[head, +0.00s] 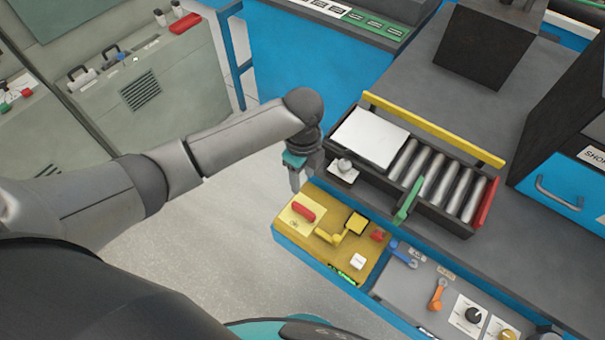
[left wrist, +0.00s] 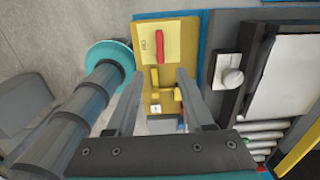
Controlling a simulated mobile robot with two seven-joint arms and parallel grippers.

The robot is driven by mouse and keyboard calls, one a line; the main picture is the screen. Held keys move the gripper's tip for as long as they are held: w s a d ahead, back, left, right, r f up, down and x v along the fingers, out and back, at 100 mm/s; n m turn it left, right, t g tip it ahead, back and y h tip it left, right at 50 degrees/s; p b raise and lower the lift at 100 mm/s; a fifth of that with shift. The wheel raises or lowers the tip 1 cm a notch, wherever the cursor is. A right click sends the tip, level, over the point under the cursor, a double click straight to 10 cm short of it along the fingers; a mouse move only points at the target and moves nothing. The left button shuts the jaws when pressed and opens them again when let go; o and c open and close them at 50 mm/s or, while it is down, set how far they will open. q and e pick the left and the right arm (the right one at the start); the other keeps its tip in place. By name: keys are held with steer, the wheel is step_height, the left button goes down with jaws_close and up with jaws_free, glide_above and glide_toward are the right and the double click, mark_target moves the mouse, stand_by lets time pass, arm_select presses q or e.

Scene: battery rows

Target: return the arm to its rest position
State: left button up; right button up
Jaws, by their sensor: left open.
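My left arm (head: 235,140) reaches in from the left in the head view, with its gripper (head: 297,180) pointing down beside the left end of the battery tray (head: 434,128). The gripper is above the left end of a yellow panel (head: 327,256). In the left wrist view the two fingers (left wrist: 158,80) stand apart with nothing held between them, and the yellow panel shows beyond them. My right gripper is in neither view.
The tray holds several silver cylinders (head: 429,172) beside a white cover plate (head: 370,139). A white knob (head: 344,166) is close right of the gripper. A red handle (head: 304,211) and yellow lever (head: 330,236) are on the panel. Grey floor (head: 215,240) is open to the left.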

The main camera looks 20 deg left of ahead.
arm_select(q)
steer(key=shift+s, duration=0.1)
steer(key=s+d+n+t+h, duration=0.2)
steer(key=s+d+n+h, duration=0.1)
steer(key=s+d+n, duration=0.4)
steer(key=s+a+r+n+t+y, duration=0.25)
steer(key=s+a+r+n, duration=0.25)
steer(key=s+a+n, duration=0.7)
step_height(320, 180, down, 29)
steer(key=g+b, duration=0.2)
steer(key=b, duration=0.6)
steer(key=s+a+f+b, duration=0.1)
steer(key=s+f+b, duration=0.2)
steer(key=s+f, duration=0.5)
steer(key=s+a+f+g+b, duration=0.1)
steer(key=s+f+b, duration=0.3)
steer(key=s+f, duration=0.4)
step_height(320, 180, down, 6)
steer(key=shift+a+f, duration=0.1)
steer(key=shift+a, duration=0.25)
